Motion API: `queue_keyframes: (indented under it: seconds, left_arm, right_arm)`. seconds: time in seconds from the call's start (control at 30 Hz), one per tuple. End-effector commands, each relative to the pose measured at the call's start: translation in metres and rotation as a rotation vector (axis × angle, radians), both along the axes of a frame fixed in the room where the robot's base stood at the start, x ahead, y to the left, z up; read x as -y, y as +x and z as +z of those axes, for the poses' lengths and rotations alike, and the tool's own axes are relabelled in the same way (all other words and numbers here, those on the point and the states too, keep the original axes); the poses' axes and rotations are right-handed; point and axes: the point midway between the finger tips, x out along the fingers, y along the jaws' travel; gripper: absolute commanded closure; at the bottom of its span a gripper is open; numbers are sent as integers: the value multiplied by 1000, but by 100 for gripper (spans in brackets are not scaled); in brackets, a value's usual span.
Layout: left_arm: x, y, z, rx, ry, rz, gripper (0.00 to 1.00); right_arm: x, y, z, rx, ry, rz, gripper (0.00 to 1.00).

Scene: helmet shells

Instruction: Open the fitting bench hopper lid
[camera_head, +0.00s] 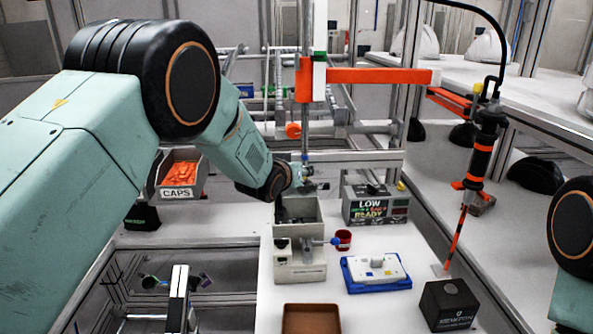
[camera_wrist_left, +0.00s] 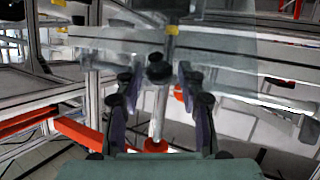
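The fitting bench hopper (camera_head: 313,272) is a grey box at the middle of the white bench in the head view. Its upper bin looks open at the top, with a dark inside. My left gripper (camera_head: 309,184) is just above the hopper's back part, small and partly hidden by my arm. In the left wrist view the left gripper (camera_wrist_left: 157,77) has its fingers apart. A dark knob (camera_wrist_left: 158,71) shows between the fingertips, with gaps on both sides. A see-through panel (camera_wrist_left: 225,50), perhaps the lid, spans behind it; I cannot tell its exact angle. My right gripper is out of view.
A sign box (camera_head: 376,206) is behind right. A CAPS bin (camera_head: 180,193) is left. An orange-and-black tool (camera_head: 475,165) hangs at right.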

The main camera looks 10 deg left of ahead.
Motion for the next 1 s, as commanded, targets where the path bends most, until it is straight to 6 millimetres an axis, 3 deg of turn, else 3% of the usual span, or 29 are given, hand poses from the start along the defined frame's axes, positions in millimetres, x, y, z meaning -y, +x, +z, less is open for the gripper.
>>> queue_keyframes:
  seconds: [0.37,1.0]
  left_arm:
    - [-3,-12,5,0,0,1,61]
    - [-13,-97,39,1,1,1,61]
  right_arm:
    - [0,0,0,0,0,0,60]
    - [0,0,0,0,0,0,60]
